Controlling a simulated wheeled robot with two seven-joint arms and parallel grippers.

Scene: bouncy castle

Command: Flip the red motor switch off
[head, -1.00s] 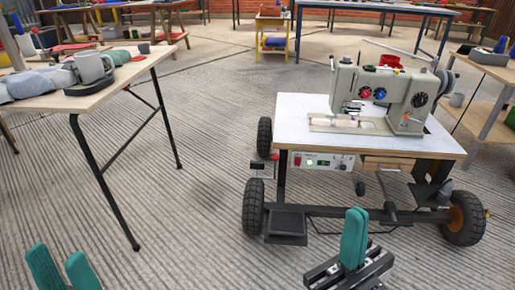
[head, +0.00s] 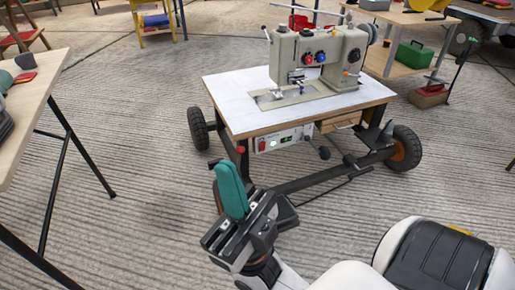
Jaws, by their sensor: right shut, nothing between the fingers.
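The red motor switch (head: 261,145) is a small red patch at the left end of the pale control box (head: 291,137) under the front edge of the sewing table. My left gripper is out of view.
The sewing machine (head: 318,58) stands on the white-topped wheeled table (head: 235,88). A red knob (head: 240,150) sits near the table's front left corner. A wooden table (head: 28,105) is at the left. Ribbed floor between them is clear.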

